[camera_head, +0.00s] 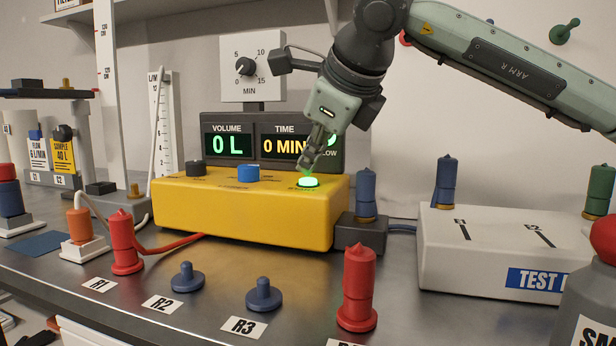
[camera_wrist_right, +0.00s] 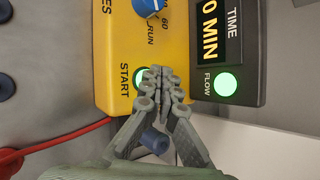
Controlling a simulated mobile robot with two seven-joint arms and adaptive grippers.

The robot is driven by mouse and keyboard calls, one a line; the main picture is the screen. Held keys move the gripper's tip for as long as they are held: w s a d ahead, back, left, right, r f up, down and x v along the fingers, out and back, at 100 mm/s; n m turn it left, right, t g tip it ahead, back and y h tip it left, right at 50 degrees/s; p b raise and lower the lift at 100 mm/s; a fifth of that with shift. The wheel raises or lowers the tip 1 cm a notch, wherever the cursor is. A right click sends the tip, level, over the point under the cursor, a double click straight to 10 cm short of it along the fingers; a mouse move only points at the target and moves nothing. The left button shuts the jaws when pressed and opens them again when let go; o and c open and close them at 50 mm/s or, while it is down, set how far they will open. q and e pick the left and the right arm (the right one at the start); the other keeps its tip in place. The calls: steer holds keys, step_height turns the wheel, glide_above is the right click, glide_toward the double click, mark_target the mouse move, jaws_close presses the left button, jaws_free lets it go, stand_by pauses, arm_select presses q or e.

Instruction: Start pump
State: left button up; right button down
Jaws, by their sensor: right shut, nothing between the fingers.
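The yellow pump box (camera_head: 240,212) stands on the bench, with a green-lit START button (camera_head: 308,183) on its top right. In the right wrist view the START label and the green button (camera_wrist_right: 141,78) show, the button partly hidden by my fingers. My right gripper (camera_head: 307,168) is shut and empty, its fingertips right at the button; whether they touch it I cannot tell. A blue knob (camera_head: 248,173) and a dark knob (camera_head: 196,168) sit left of it. The display (camera_head: 272,141) reads VOLUME 0 L and TIME 0 MIN. The flow light (camera_wrist_right: 225,84) glows green. My left gripper is not in view.
Red tubes stand in front, one at left (camera_head: 124,243) and one at right (camera_head: 357,288). A white test box (camera_head: 500,248) and a grey bottle (camera_head: 590,295) are at right. A timer dial (camera_head: 246,66) is behind. Blue pegs (camera_head: 264,296) stand along the front.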

mark_target(310, 180)
steer(key=shift+r, duration=0.4)
steer(key=shift+r, duration=0.1)
steer(key=shift+r+p, duration=1.6)
steer(key=shift+r, duration=0.85)
steer(key=shift+f, duration=0.1)
